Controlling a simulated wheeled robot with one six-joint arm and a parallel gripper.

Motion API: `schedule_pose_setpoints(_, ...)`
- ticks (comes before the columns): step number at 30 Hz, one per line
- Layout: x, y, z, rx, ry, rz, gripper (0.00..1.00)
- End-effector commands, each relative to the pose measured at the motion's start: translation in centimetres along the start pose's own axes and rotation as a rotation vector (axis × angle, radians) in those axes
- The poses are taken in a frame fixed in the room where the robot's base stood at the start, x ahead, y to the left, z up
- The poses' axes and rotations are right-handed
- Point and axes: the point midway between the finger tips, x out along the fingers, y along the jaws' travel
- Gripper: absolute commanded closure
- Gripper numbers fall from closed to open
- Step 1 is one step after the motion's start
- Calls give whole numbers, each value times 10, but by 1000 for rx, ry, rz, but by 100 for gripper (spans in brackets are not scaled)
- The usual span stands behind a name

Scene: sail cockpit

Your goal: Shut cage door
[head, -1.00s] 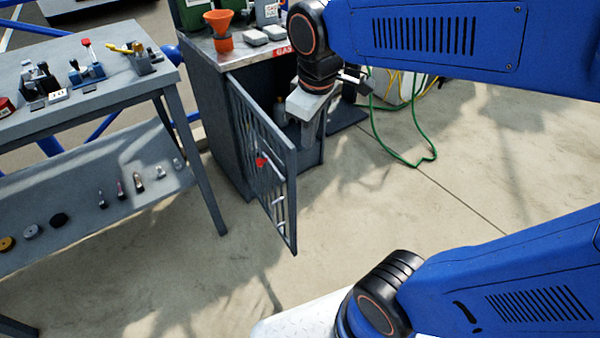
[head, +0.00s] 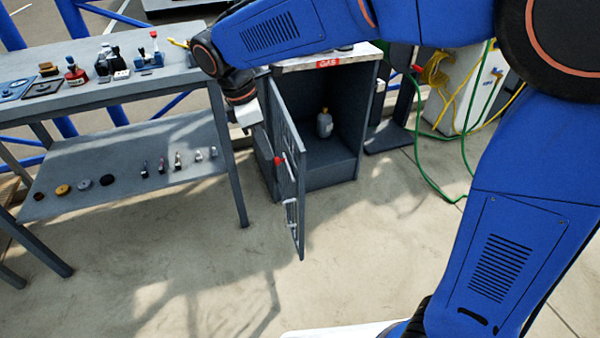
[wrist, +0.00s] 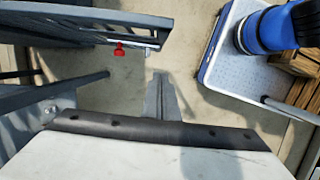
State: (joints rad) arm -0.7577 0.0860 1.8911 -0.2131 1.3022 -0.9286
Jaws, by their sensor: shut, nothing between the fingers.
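The grey barred cage door (head: 290,180) of the GAS cabinet stands open, its free edge swung out toward me, in the head view. A red latch piece (head: 279,160) sits on it. The door's top edge (wrist: 85,25) and the red latch (wrist: 120,48) also show at the upper left of the wrist view. My gripper (wrist: 160,85) is shut and empty. In the head view it is to the left of the door, on its outer side; its fingertips are hard to make out there. In the wrist view a gap shows between the fingers and the door.
The open cabinet (head: 335,168) holds a grey gas bottle (head: 324,123). A grey workbench (head: 130,85) with a lower shelf (head: 120,170) of small parts stands close on the left. A green hose (head: 425,170) lies at right. The floor (head: 190,290) before the door is clear.

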Motion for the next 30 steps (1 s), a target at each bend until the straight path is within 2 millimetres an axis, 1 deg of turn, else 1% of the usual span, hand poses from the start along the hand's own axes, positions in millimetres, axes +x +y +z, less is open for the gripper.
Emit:
schedule_pose_setpoints(4, 8, 0, -2, -9, -4, -2, 100)
schedule_pose_setpoints(8, 24, 0, -2, -7, -4, -3, 100)
schedule_pose_setpoints(21, 101, 0, -1, -6, -3, -4, 100)
schedule_pose_setpoints(27, 107, 0, 25, -3, -1, -1, 100)
schedule_pose_setpoints(30, 108, 1, 32, -4, -1, 0, 100)
